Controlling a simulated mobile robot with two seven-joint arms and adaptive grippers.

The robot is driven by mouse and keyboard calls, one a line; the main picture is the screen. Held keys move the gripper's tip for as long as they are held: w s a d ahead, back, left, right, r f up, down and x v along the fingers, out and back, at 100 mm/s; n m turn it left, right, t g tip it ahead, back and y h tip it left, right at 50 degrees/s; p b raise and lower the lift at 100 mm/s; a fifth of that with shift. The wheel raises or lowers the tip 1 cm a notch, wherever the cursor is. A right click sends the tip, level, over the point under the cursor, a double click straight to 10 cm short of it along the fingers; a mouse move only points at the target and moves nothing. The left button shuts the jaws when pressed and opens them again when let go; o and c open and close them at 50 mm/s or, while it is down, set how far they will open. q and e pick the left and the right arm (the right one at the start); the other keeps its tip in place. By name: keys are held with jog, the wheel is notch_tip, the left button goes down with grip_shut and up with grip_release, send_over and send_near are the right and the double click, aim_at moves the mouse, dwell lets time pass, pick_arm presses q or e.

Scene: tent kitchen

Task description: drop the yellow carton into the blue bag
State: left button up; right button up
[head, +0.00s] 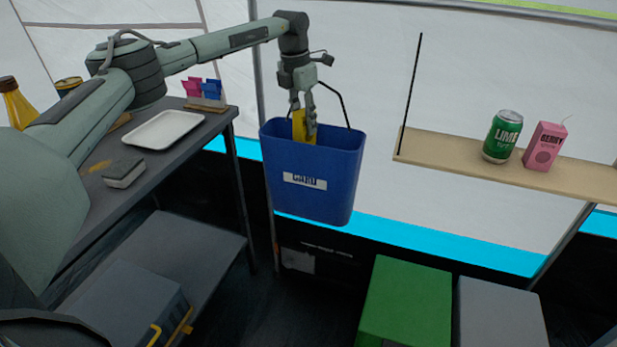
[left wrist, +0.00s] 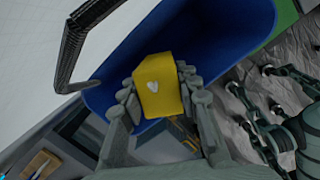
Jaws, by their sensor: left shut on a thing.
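The yellow carton (head: 299,124) is held between the fingers of my left gripper (head: 304,117), at the mouth of the blue bag. The blue bag (head: 316,196) hangs in the middle of the head view, with a dark handle and a white label on its front. In the left wrist view the carton (left wrist: 158,88) shows a white heart mark, with gripper fingers (left wrist: 158,95) on both sides. The bag's blue inside (left wrist: 215,40) lies behind and below it. The carton's lower part is hidden by the bag's front wall in the head view. My right gripper is not in the head view.
A wooden shelf (head: 470,168) at right holds a green can (head: 502,136) and a pink carton (head: 545,146). A dark table (head: 190,150) at left bears a white tray (head: 165,130) and a sponge (head: 124,173). A green box (head: 407,303) stands low at right.

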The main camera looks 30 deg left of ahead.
pick_arm(q)
jog(key=o, duration=0.9)
jog(key=r, duration=0.4)
jog(key=s+r, duration=0.1)
jog(key=r, duration=0.7)
jog(key=shift+s+a, duration=0.25)
jog(key=shift+s, duration=0.1)
jog(key=shift+f, duration=0.1)
